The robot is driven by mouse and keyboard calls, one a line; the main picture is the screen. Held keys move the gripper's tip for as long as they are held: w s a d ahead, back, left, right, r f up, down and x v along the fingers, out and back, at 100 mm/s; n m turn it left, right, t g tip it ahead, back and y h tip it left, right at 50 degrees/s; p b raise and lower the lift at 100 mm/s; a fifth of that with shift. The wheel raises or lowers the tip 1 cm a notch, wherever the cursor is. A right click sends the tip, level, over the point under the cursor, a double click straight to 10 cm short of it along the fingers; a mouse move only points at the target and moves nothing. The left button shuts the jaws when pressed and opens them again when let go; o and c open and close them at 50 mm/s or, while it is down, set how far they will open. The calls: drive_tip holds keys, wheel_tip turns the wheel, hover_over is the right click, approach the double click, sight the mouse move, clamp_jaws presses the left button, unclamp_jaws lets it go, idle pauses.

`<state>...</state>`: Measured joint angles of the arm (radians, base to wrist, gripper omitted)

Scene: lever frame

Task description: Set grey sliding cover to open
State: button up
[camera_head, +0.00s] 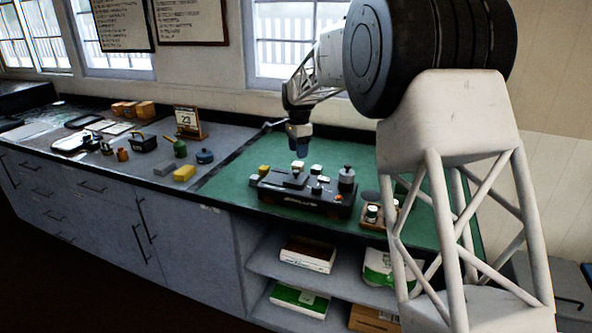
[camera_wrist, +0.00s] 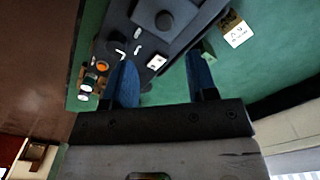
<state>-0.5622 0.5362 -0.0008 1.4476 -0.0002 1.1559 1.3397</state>
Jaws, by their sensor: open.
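The dark lever frame (camera_head: 300,203) stands on the green mat, with several small parts on top. A grey raised block (camera_head: 294,181) sits in its middle and may be the sliding cover; its open or closed state cannot be told. In the wrist view the lever frame (camera_wrist: 121,28) fills the top, partly cut off. My gripper (camera_head: 299,143) is above the frame, pointing down, apart from it. In the wrist view my gripper (camera_wrist: 161,62) shows two blue fingers spread apart with nothing between them.
A grey round-topped part (camera_head: 346,176) stands at the frame's right end. A wooden holder with small jars (camera_head: 374,214) is to its right. Green mat (camera_head: 232,186) is free left of the frame.

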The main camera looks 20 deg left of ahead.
sight(296, 171)
drive_tip(key=shift+w+a+f, duration=0.1)
drive_tip(key=shift+a+f, duration=0.15)
drive_tip(key=shift+a, duration=0.2)
drive_tip(key=shift+f, duration=0.1)
drive_tip(key=shift+f, duration=3.8)
clamp_jaws()
